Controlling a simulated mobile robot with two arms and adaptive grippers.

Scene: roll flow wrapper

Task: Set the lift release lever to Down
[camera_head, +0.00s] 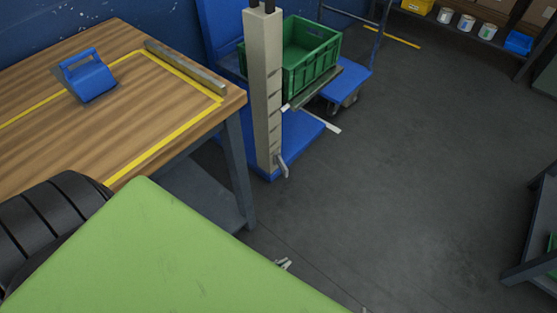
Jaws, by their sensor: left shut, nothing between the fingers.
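The lift has a beige upright column (265,90) on a blue base (305,132). A small grey lever (282,166) sits low on the column's near side, its end slanting down to the right. I take it for the lift release lever; any marking by it is too small to read. The tip of my left gripper (283,264) shows past the edge of a large green surface, well below the lever in the picture and apart from it. It is shut and empty, and most of it is hidden. My right gripper does not show.
A green crate (309,57) rests on the lift's platform beside the column. A wooden table (130,115) with yellow tape lines stands at left, bearing a blue handled object (90,82). A grey rack (535,240) stands at right. The dark floor (400,160) between is clear.

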